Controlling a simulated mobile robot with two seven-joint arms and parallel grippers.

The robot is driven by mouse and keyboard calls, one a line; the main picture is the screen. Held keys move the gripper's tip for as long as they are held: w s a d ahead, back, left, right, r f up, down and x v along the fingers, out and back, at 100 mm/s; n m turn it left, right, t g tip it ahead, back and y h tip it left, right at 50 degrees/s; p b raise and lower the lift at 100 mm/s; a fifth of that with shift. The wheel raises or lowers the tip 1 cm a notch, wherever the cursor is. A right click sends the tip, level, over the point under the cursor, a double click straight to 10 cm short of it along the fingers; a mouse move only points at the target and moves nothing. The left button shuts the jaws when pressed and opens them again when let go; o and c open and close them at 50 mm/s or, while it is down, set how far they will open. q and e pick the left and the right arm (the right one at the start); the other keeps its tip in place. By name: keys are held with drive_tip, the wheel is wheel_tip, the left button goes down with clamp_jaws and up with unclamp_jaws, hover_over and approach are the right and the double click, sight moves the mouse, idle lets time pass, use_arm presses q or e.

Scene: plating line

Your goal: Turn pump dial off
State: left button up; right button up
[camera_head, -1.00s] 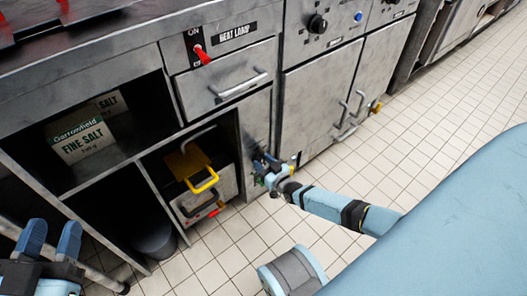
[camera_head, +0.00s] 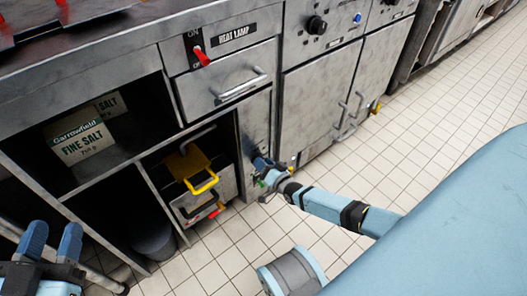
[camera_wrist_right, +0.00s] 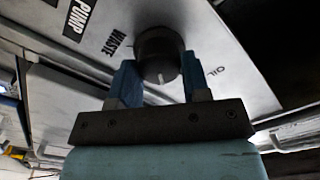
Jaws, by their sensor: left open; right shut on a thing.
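The pump dial (camera_wrist_right: 158,52) is a dark round knob on a pale metal panel in the right wrist view. A white mark on the knob points down in the picture, toward my gripper, between the two words. My right gripper (camera_wrist_right: 157,82) is shut on the dial, one blue finger on each side. In the head view my right gripper (camera_head: 258,164) is at the low cabinet front. My left gripper (camera_head: 53,240) is open and empty.
A drawer (camera_head: 228,80) and a red heat lamp switch (camera_head: 201,58) are above. A yellow-handled container (camera_head: 189,168) stands in the open bay to the left. A salt box (camera_head: 83,142) sits on a shelf. Tiled floor (camera_head: 440,110) is free at right.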

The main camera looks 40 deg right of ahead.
drive_tip(key=shift+m, duration=1.1)
drive_tip(key=o, duration=0.9)
drive_tip(key=shift+s, duration=0.1)
